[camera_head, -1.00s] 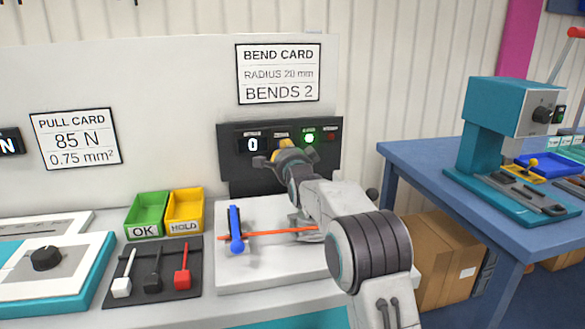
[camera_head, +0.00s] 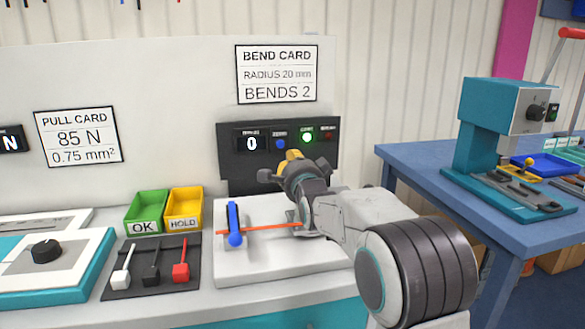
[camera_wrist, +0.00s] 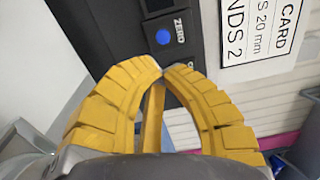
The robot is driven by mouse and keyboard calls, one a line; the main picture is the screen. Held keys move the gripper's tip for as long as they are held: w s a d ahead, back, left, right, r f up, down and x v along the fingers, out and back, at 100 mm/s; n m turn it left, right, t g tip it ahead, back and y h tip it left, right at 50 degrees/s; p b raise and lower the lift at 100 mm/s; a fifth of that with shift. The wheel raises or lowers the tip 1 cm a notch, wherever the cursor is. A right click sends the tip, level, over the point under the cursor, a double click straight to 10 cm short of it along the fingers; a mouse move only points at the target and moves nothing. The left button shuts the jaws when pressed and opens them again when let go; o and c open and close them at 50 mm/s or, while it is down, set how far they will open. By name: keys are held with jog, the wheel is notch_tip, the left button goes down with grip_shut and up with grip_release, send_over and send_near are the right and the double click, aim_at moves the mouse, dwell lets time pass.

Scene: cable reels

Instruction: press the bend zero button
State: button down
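In the wrist view the yellow fingertips of my gripper (camera_wrist: 162,72) meet with nothing visible held. The button is fully visible in both views.
A lit green lamp (camera_head: 307,136) and a dark red one (camera_head: 328,135) sit right of the button. Below is a white bending plate (camera_head: 260,273) with a blue lever (camera_head: 234,225) and an orange cable (camera_head: 270,230). Green (camera_head: 130,212) and yellow (camera_head: 200,208) bins stand left.

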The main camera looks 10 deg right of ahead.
jog(key=shift+s, duration=0.95)
jog(key=shift+r, duration=0.1)
jog(key=s+n+g+p, duration=0.7)
jog(key=s+n+p, duration=0.2)
jog(key=s, duration=1.3)
jog(key=s+n+g+p, duration=0.7)
jog(key=s+p, duration=0.5)
jog(key=s, duration=1)
jog(key=shift+r+n+g+p, duration=0.3)
jog(key=shift+r+n+p, duration=0.1)
jog(key=shift+n, duration=0.6)
